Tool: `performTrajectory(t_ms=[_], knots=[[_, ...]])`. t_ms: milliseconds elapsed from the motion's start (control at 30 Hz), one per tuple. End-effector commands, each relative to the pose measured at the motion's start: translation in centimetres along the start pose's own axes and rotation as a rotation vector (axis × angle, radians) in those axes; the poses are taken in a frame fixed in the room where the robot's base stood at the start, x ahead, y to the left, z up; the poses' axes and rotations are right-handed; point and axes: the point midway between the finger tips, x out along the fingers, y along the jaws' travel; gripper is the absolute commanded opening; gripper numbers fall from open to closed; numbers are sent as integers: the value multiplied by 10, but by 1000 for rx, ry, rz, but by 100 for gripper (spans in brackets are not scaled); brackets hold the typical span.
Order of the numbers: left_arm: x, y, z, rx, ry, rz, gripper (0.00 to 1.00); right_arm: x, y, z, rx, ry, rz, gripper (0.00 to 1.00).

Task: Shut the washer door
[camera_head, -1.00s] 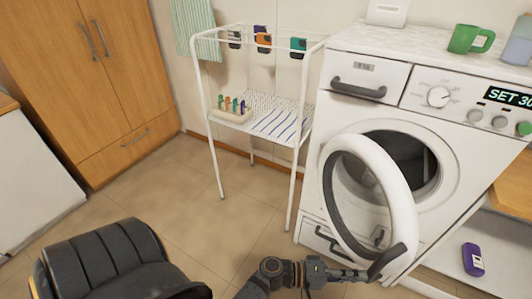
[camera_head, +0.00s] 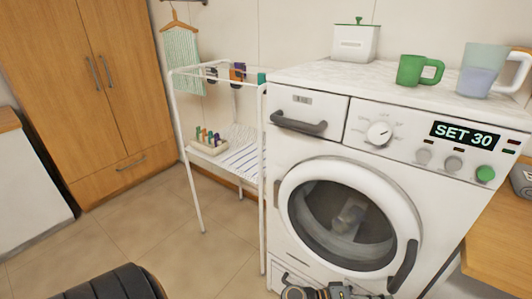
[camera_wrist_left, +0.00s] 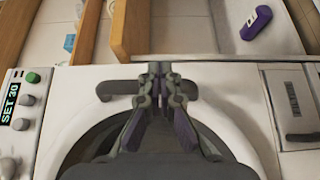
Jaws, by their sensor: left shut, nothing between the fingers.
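The washer (camera_head: 300,155) stands at the right in the head view. Its round white door (camera_head: 300,190) lies against the washer front, looking flush, with the drum dim behind the glass. I cannot tell whether it is latched. The dark door handle (camera_head: 403,268) is at the door's lower right; it also shows in the left wrist view (camera_wrist_left: 118,88). My left gripper (camera_wrist_left: 160,72) is shut and empty, with its fingers over the handle area; in the head view it is partly cut off at the bottom edge. My right gripper is out of view.
A green mug (camera_head: 411,70), a clear jug (camera_head: 482,75) and a white box (camera_head: 355,43) stand on the washer top. A white drying rack (camera_head: 262,170) stands close on the left. A purple bottle (camera_wrist_left: 256,22) lies beyond the washer. Floor on the left is open.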

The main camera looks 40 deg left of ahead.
Motion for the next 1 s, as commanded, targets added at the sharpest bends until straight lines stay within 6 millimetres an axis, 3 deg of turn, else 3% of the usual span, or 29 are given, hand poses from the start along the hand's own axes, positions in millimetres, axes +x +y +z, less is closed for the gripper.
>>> performTrajectory(t_ms=[233, 533, 1000], knots=[[29, -3, -22, 0, -1, 1, 0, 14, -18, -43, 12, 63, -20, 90], [41, -1, -31, -1, 0, -2, 0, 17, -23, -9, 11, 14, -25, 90], [41, 1, -32, 2, 3, 1, 0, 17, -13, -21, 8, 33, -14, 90]])
